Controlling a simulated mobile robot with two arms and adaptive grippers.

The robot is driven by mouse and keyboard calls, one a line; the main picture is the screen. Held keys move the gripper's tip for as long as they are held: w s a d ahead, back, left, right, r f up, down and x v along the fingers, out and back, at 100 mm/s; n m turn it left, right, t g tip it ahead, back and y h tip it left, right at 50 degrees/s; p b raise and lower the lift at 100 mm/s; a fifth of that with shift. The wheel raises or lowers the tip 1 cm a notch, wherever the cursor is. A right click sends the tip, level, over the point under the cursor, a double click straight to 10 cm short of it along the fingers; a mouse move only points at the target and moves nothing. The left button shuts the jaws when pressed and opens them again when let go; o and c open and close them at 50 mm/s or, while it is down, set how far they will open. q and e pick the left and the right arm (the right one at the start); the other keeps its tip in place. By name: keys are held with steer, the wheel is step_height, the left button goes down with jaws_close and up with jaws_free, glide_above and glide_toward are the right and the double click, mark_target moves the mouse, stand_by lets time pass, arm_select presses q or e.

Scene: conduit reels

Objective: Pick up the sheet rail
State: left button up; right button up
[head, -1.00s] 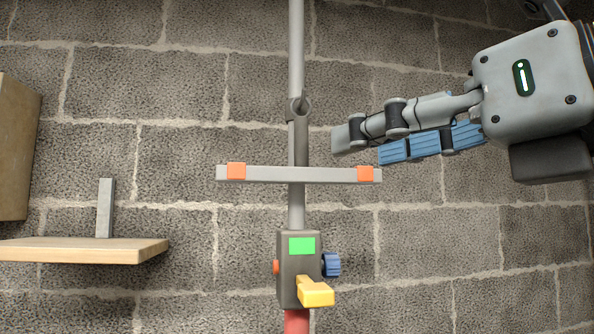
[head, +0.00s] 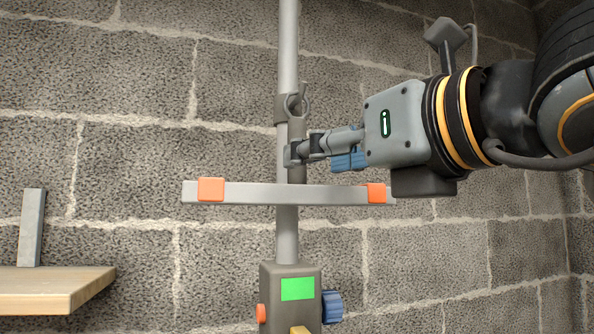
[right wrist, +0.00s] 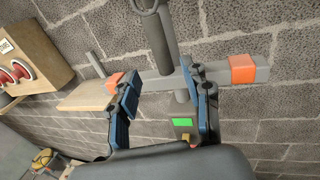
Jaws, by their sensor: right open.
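The sheet rail (head: 290,194) is a grey horizontal bar with an orange block near each end. It sits across an upright grey pole (head: 288,50) in the head view. The rail also crosses the right wrist view (right wrist: 218,75). My right gripper (head: 300,154) is open and empty, its fingers pointing left just above the rail in the head view. In the right wrist view its two fingers (right wrist: 162,74) stand apart, one on each side of the pole, with their tips by the rail. I cannot tell whether they touch it. My left gripper is not in view.
A dark box with a green panel (head: 297,289) and a blue knob (head: 332,306) is on the pole below the rail. A wooden shelf (head: 60,288) with a grey upright piece (head: 32,228) is at left. A brick wall stands behind.

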mark_target(304, 168)
steer(key=p+x, duration=0.4)
steer(key=x, duration=0.1)
steer(key=shift+w+d+f, duration=0.1)
steer(key=shift+w, duration=0.25)
steer(key=shift+w+f, duration=0.1)
steer(key=shift+w, duration=0.25)
steer(key=shift+w+a+f, duration=0.15)
steer(key=shift+a, duration=0.2)
steer(key=c, duration=0.3)
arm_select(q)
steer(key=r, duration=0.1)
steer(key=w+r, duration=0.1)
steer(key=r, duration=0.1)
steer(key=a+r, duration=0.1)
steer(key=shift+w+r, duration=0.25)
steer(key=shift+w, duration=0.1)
arm_select(e)
jaws_close()
